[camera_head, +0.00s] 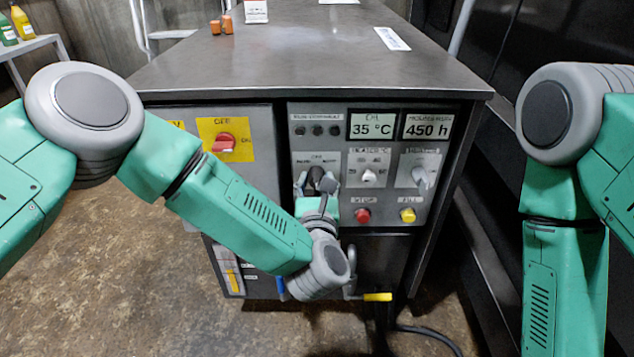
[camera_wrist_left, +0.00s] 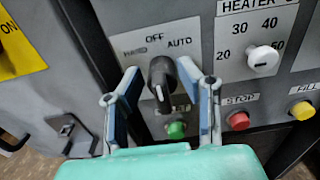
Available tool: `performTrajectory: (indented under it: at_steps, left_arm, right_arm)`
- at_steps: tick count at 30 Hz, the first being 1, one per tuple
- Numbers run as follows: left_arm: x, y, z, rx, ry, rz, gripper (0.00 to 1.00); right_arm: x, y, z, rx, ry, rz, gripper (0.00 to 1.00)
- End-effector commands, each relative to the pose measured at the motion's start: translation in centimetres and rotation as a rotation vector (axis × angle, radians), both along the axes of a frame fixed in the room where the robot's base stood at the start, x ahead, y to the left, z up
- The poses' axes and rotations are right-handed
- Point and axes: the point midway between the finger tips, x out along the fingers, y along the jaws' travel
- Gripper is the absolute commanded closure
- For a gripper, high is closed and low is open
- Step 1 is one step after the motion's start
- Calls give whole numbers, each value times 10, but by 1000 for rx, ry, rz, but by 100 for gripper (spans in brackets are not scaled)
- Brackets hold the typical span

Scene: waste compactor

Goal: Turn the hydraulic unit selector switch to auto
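The hydraulic unit selector switch is a black knob (camera_wrist_left: 160,76) on the grey panel, under the labels HAND, OFF and AUTO. It stands roughly upright below OFF, with AUTO up to its right. My left gripper (camera_wrist_left: 160,84) is open, with one finger on each side of the knob. The right finger looks close to the knob and the left finger is farther off; I cannot tell whether either touches. In the head view the knob (camera_head: 316,176) shows partly between the fingers of my left gripper (camera_head: 316,184). My right gripper is out of the frame.
A white heater knob (camera_wrist_left: 263,59) is to the right of the switch. Below are a green button (camera_wrist_left: 176,130), a red STOP button (camera_wrist_left: 239,121) and a yellow button (camera_wrist_left: 303,110). A red switch on a yellow plate (camera_head: 224,143) is at left. The cabinet top (camera_head: 300,60) overhangs the panel.

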Motion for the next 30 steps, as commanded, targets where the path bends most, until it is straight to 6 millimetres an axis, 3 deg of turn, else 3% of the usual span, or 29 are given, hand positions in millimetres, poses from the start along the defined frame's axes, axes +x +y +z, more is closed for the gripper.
performTrajectory:
  at_steps: [1,3,4,17,30]
  left_arm:
    - [0,0,0,0,0,0,68]
    - [0,0,0,0,0,0,93]
    - [0,0,0,0,0,0,100]
    - [-1,-2,0,63,2,-1,100]
    - [-1,-7,0,397,2,-3,100]
  right_arm:
    - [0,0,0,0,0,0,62]
    - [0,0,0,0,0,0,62]
    - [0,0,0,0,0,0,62]
    - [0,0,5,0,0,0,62]
    - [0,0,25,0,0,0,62]
